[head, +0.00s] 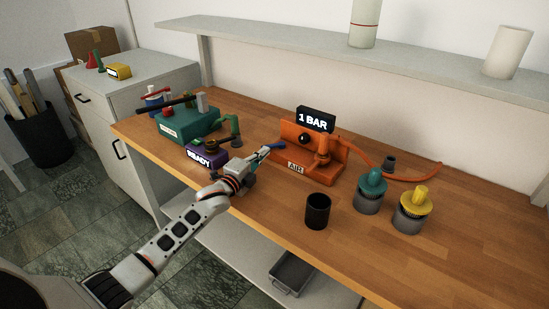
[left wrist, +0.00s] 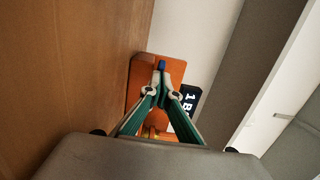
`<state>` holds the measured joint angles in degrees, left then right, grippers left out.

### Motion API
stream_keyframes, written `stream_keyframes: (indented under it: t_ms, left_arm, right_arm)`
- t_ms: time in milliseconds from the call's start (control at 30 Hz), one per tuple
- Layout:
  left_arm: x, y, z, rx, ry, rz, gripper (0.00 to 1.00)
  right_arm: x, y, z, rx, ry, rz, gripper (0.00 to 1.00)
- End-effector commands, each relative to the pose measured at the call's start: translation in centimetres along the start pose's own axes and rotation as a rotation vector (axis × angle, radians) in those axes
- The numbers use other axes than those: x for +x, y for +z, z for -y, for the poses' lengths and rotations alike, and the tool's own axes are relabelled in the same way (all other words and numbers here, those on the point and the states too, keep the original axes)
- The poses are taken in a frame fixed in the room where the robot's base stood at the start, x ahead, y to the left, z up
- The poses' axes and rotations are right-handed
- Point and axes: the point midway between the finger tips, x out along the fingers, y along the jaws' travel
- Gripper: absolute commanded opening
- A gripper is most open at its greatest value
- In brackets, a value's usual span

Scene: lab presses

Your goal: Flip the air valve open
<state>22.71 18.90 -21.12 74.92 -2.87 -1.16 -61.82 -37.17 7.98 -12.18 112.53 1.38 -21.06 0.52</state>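The orange air unit (head: 322,163) stands on the wooden bench with an "AIR" label and a black "1 BAR" display (head: 316,119). A blue lever (head: 275,146) sticks out at its left end. My left gripper (head: 264,153) is at this lever, with its fingertips drawn together. In the left wrist view the teal fingers (left wrist: 161,72) meet just before the blue lever (left wrist: 161,65), with the orange unit (left wrist: 143,70) behind. Whether the tips pinch the lever or only touch it I cannot tell. My right gripper is not in view.
A purple "READY" box (head: 205,157) and a teal device (head: 187,122) stand left of the gripper. A black cup (head: 317,211), a teal-topped canister (head: 370,191) and a yellow-topped one (head: 412,210) stand to the right. An orange hose (head: 405,180) lies behind them. A shelf (head: 350,55) runs above.

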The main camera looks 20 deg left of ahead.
Motion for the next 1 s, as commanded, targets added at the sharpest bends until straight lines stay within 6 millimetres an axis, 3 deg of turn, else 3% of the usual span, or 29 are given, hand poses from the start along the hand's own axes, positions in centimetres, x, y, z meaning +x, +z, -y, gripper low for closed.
stream_keyframes:
  t_ms: [300,1000]
  left_arm:
    - [0.6,1.5,0.0,0.002,0.000,0.002,0.00]
    - [0.9,2.0,0.1,0.001,-0.001,0.001,0.00]
  right_arm:
    - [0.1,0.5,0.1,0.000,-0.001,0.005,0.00]
    - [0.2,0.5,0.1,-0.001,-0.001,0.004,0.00]
